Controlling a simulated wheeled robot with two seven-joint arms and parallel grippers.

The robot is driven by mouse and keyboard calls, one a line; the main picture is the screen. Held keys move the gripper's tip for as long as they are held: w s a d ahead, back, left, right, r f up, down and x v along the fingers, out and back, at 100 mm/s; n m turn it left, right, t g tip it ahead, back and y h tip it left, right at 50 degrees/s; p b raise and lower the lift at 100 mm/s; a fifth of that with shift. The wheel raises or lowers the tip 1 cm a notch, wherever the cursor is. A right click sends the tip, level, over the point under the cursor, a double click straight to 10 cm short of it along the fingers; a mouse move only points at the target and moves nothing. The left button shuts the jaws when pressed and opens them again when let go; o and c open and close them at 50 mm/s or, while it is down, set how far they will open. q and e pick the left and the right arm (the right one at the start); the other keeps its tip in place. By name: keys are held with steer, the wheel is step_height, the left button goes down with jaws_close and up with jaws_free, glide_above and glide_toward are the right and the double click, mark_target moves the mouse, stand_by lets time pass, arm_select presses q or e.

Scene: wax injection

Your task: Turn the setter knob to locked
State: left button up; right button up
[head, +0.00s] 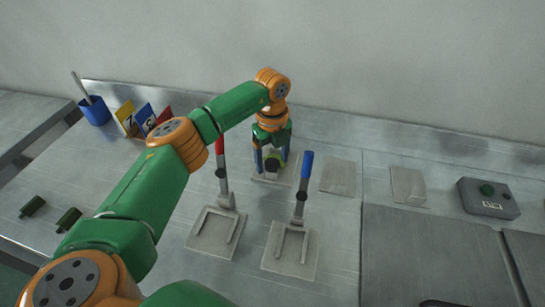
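The setter knob (271,166), dark with a lighter green top, sits on a pale square plate (288,177) near the back of the bench. My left gripper (271,157) reaches down over it from above, its fingers spread on either side of the knob. The fingers look apart from the knob, though contact is hard to judge at this size. The gripper partly hides the knob, and I cannot read its setting. My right gripper is not in view.
A red-handled lever (221,170) and a blue-handled lever (302,185) stand upright in front of the knob.

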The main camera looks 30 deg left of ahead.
arm_select(q)
steer(key=shift+s, duration=0.1)
jaws_close()
steer(key=shift+m, duration=0.3)
steer(key=m, duration=0.3)
steer(key=shift+m, duration=0.4)
steer(key=m, duration=0.4)
steer(key=shift+m, duration=0.3)
steer(key=m, duration=0.4)
steer(key=shift+r+m+b, duration=0.1)
steer(key=shift+m+b, duration=0.2)
steer(key=shift+m, duration=2.2)
